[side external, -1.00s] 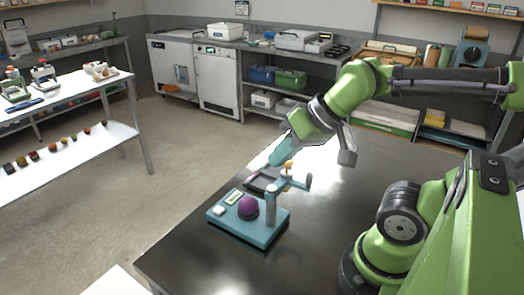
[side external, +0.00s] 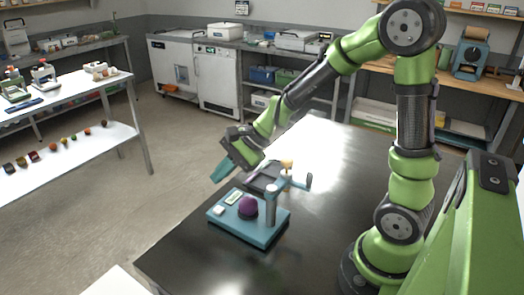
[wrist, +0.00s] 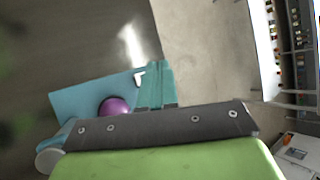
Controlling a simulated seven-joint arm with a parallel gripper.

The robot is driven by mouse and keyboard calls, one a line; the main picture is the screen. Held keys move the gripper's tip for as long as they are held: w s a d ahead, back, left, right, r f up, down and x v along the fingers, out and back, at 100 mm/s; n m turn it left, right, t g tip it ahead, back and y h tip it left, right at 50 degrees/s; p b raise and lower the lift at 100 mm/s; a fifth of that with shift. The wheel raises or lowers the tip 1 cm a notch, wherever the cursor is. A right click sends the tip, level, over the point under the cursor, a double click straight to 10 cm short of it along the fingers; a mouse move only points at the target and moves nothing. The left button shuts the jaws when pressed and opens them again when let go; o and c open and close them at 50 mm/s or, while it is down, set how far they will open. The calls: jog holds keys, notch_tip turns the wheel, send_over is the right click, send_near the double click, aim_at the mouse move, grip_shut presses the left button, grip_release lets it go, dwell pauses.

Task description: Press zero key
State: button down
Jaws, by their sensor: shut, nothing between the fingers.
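The table's left edge is close to the device. The dark table (side external: 325,225) is clear right of the device.

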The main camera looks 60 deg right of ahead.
aim_at(223, 209)
jog(key=shift+w+r+m, duration=0.4)
jog(key=shift+w+m, duration=0.15)
jog(key=shift+m, duration=0.05)
jog(key=shift+f, duration=4.45)
jog(key=shift+f, duration=0.1)
jog(key=shift+f, duration=0.3)
